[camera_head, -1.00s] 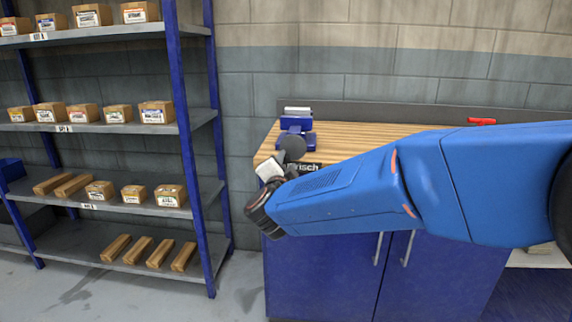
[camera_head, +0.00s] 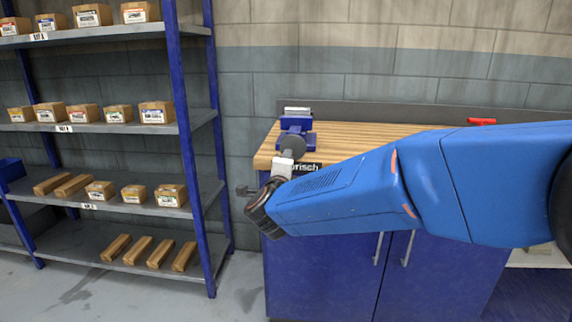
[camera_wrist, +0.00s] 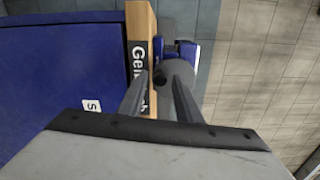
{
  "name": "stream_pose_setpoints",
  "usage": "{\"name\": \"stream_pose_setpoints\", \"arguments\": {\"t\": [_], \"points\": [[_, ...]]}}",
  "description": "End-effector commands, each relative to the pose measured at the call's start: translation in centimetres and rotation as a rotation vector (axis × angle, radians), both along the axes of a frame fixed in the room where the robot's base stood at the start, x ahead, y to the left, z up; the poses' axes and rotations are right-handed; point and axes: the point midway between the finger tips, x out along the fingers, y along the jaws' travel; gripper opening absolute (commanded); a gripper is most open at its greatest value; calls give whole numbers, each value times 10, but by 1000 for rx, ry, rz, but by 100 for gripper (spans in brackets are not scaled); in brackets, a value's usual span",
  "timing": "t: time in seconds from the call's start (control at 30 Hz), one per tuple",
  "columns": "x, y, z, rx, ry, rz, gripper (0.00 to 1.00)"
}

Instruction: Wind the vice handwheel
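The blue vice (camera_head: 297,124) stands on the left end of the wooden bench top, and its dark round handwheel (camera_head: 292,147) faces me at the front. In the wrist view, the handwheel (camera_wrist: 178,72) lies at the fingertips, mostly toward the right finger and partly covered by it. My gripper (camera_wrist: 160,74) has its two fingers apart, with a gap between the tips. I cannot tell whether the right finger touches the wheel. In the head view, my pale gripper body is just below the wheel, and the fingers are hard to make out.
The wooden bench top (camera_head: 345,134) has a front edge with a dark label, above blue cabinet doors (camera_head: 325,270). A red object (camera_head: 481,121) lies toward the back right. A shelf rack (camera_head: 190,150) with several boxes stands at the left. My arm covers much of the bench.

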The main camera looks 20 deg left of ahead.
Motion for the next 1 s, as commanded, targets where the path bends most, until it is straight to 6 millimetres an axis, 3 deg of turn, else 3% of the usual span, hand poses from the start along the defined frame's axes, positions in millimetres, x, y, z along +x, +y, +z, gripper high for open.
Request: {"name": "stream_pose_setpoints", "arguments": {"t": [0.23, 0.6, 0.87, 0.9, 1.0], "points": [[0, 0, 0, 88, 21, 0, 31], [0, 0, 0, 403, 97, 0, 31], [0, 0, 0, 433, 104, 0, 31], [0, 0, 0, 433, 104, 0, 29], [0, 0, 0, 432, 104, 0, 5]]}}
